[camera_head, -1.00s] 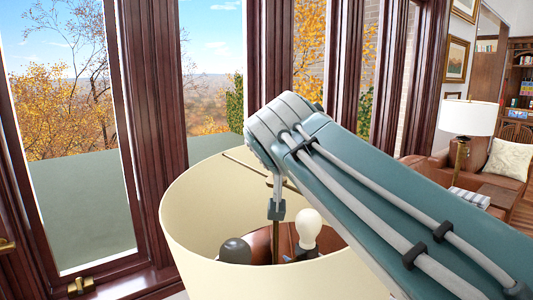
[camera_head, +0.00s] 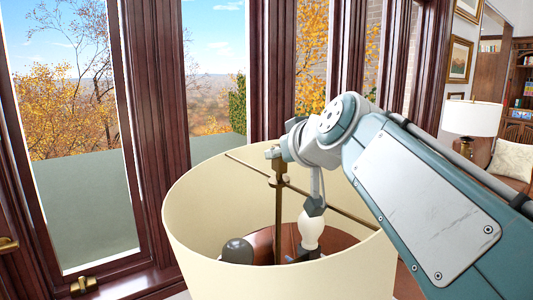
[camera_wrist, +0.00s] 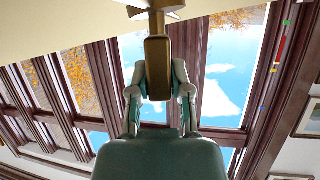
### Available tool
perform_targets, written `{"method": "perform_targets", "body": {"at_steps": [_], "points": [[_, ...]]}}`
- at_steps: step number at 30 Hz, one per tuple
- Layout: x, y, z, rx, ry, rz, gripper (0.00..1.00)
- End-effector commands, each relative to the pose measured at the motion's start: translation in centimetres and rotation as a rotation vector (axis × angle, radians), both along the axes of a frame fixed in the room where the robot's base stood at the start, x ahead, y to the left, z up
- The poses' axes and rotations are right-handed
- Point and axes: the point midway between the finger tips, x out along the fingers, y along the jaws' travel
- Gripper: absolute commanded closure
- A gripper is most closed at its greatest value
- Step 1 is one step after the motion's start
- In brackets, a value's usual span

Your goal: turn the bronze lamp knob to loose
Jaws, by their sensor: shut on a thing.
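The bronze lamp knob (camera_wrist: 157,68) shows in the wrist view as an upright block between the two fingertips. My gripper (camera_wrist: 158,88) is shut on it, with one finger against each side. In the head view my gripper (camera_head: 279,156) is at the top of the lamp's central bronze post, just above the lampshade's opening. The knob is largely hidden there by my gripper. The cream lampshade (camera_head: 215,245) is open at the top and surrounds the post. It holds a white bulb (camera_head: 310,232) and a dark rounded socket or bulb (camera_head: 237,250).
Thin bronze rods (camera_head: 335,212) cross the lampshade's opening close to my gripper. Tall dark-framed windows (camera_head: 150,130) stand behind the lamp. A second lamp (camera_head: 470,119) and a brown leather seat with a pale cushion (camera_head: 512,160) are farther back at right.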

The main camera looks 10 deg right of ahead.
Motion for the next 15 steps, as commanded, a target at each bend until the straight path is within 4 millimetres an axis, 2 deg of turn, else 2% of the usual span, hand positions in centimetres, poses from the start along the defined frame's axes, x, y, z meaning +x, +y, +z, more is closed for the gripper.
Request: {"method": "perform_targets", "body": {"at_steps": [15], "points": [[0.02, 0.01, -0.26, 0.000, 0.007, 0.056, 1.00]]}}
